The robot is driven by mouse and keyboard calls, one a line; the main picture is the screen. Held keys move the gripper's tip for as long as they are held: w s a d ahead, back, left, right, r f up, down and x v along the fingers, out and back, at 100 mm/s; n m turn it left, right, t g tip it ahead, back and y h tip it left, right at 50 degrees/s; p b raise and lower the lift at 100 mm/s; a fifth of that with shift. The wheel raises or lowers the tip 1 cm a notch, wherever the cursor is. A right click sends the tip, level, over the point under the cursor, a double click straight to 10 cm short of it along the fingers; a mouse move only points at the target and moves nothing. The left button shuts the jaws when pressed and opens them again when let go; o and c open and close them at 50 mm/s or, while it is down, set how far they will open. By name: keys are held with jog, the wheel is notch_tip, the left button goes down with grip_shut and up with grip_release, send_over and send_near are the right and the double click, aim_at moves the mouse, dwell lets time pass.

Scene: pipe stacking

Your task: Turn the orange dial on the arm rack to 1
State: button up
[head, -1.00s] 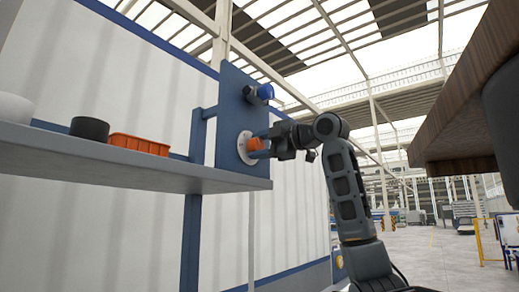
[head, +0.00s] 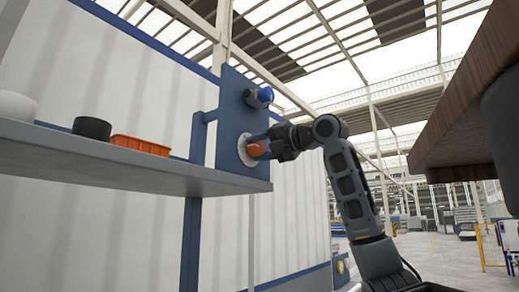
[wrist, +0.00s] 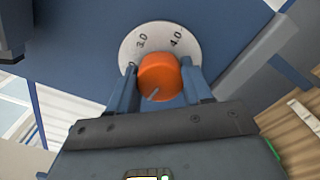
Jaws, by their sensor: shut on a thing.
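The orange dial (head: 257,149) sits on a round white scale plate (head: 245,141) on the blue panel of the arm rack (head: 230,110). In the wrist view the orange dial (wrist: 160,76) is between the two fingers of my gripper (wrist: 160,88), which is shut on it. A grey pointer line shows on the dial's face, toward its lower left. The lower part of the scale, including any 1, is hidden by my gripper.
A blue knob (head: 259,97) sticks out of the panel above the dial. A grey shelf (head: 120,168) at the left holds a white pot (head: 16,106), a black cup (head: 92,128) and an orange bin (head: 140,145). A brown wooden top (head: 465,105) overhangs at the right.

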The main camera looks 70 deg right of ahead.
jog(key=shift+d+n, duration=0.1)
jog(key=shift+n, duration=0.5)
jog(key=o, duration=1)
jog(key=shift+o, duration=0.2)
jog(key=b+v, duration=0.2)
jog(key=v, duration=0.6)
